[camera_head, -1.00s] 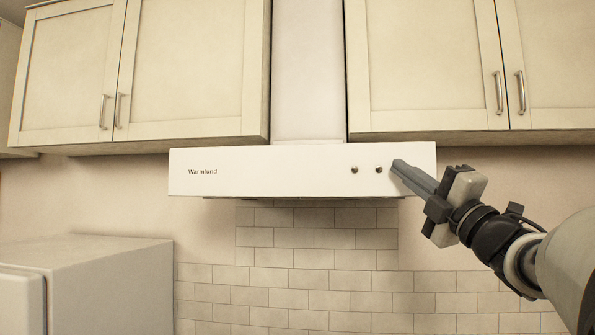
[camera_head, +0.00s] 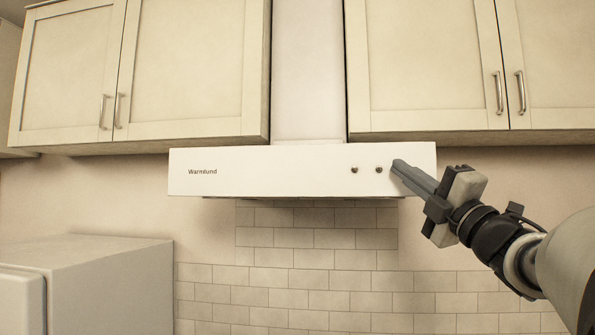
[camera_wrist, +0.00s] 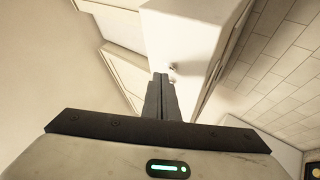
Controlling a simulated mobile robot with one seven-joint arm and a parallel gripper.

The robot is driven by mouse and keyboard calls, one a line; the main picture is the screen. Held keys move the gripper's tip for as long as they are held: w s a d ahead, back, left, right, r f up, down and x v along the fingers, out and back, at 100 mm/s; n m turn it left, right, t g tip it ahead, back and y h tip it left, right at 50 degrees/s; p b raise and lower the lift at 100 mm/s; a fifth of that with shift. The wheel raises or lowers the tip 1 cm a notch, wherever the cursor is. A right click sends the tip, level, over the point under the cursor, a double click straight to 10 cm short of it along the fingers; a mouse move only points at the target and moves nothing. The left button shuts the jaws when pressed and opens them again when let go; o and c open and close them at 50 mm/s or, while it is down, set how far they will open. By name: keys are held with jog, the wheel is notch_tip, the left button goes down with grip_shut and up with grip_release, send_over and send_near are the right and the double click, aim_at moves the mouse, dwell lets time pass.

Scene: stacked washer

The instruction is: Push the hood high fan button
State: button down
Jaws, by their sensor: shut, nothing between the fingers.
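A white range hood (camera_head: 275,172) with a "Warmlund" label shows in the head view under the upper cabinets. Two small dark round buttons sit on the right part of its front: a left button (camera_head: 354,170) and a right button (camera_head: 379,170). My gripper (camera_head: 398,165) is shut and empty. Its fingertips are at the hood front, just right of the right button. Whether they touch the panel, or cover another button, I cannot tell. In the wrist view my shut fingers (camera_wrist: 160,82) point at the hood front (camera_wrist: 190,40), with small knobs (camera_wrist: 173,69) beside the tips.
Upper cabinets with metal handles, left (camera_head: 190,70) and right (camera_head: 425,65), flank the duct (camera_head: 309,70) above the hood. Tiled wall (camera_head: 300,258) lies below. A white appliance (camera_head: 100,265) stands at lower left. The space in front of the hood's left half is clear.

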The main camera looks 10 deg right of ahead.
dwell(0.3)
jog(key=shift+w+d+b, duration=0.15)
jog(key=shift+w+b, duration=0.2)
jog(key=shift+w, duration=0.1)
jog(key=shift+w, duration=0.15)
dwell(0.4)
jog(key=shift+s+a+b, duration=0.2)
jog(key=shift+s+b, duration=0.4)
jog(key=shift+b, duration=0.15)
